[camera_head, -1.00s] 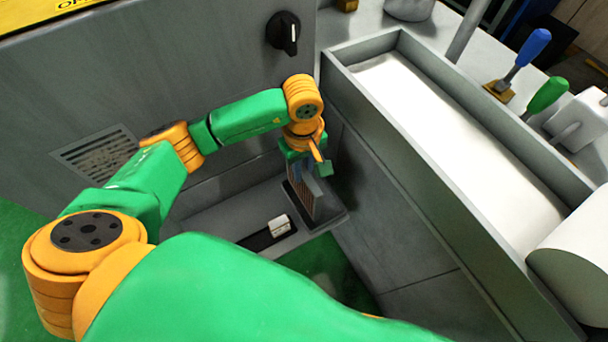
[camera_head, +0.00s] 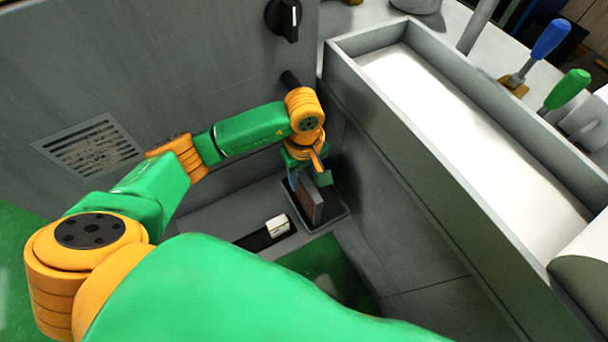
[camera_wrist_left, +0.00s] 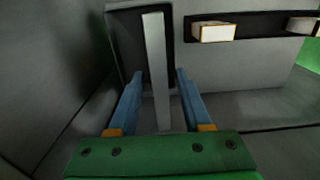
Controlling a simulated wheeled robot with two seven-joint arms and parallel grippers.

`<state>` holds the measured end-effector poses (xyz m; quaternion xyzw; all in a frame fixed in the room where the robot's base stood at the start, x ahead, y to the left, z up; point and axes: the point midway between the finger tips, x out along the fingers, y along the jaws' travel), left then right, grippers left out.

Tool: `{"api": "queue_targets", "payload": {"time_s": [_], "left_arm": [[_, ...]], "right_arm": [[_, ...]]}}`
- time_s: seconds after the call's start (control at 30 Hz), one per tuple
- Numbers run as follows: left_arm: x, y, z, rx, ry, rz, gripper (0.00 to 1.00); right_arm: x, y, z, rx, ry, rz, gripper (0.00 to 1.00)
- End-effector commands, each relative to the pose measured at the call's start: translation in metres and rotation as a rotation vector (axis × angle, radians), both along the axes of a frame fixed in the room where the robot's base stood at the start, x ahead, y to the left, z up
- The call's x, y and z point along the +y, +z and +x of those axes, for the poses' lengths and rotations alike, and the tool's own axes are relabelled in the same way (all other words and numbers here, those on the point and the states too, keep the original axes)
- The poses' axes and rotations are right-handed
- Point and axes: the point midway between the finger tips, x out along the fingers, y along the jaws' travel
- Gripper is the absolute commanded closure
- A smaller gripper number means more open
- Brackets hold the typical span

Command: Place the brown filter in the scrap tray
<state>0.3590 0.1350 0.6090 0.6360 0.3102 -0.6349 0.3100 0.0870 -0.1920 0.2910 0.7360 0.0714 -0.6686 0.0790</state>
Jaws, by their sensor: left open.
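The brown filter (camera_head: 309,203) stands roughly upright on the dark shallow tray (camera_head: 340,216), which appears to be the scrap tray, on the grey ledge. In the left wrist view the filter shows edge-on as a pale grey slab (camera_wrist_left: 157,70), with part of the dark tray (camera_wrist_left: 127,45) behind it. My left gripper (camera_head: 303,180) is low over the filter. Its two blue fingers, also in the left wrist view (camera_wrist_left: 157,90), are open, one on each side of the slab with gaps between. The filter's underside is hidden. My right gripper is out of view.
A dark slot with a white block (camera_head: 278,226) lies beside the tray. The grey machine wall (camera_head: 150,60) is behind my left arm. A long trough (camera_head: 440,160) with a white bed rises on the right. Blue-handled (camera_head: 550,40) and green-handled (camera_head: 568,90) tools stand beyond it.

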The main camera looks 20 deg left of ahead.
Motion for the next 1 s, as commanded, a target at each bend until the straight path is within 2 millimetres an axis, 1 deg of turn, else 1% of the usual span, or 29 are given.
{"api": "queue_targets", "payload": {"time_s": [0.1,0.17,0.4,0.6,0.7,0.77,1.0], "left_arm": [[0.0,0.008,0.0,0.0,0.001,0.0,0.51],[0.0,0.015,0.001,-0.002,0.0,0.0,0.51],[0.0,0.072,0.001,-0.006,0.0,0.001,0.51],[0.0,0.111,0.001,-0.003,0.0,0.001,0.51],[0.0,0.121,0.001,-0.003,0.0,0.0,0.51],[0.0,0.123,0.0,-0.001,0.0,-0.001,0.51],[0.0,0.124,0.0,0.0,0.0,0.0,0.51]], "right_arm": [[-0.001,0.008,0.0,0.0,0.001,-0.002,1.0],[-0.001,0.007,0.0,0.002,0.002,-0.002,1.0],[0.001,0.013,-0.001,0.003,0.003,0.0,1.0],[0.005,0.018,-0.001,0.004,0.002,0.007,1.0],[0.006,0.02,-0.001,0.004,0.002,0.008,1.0],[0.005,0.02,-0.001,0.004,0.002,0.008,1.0],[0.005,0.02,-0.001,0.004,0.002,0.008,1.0]]}}
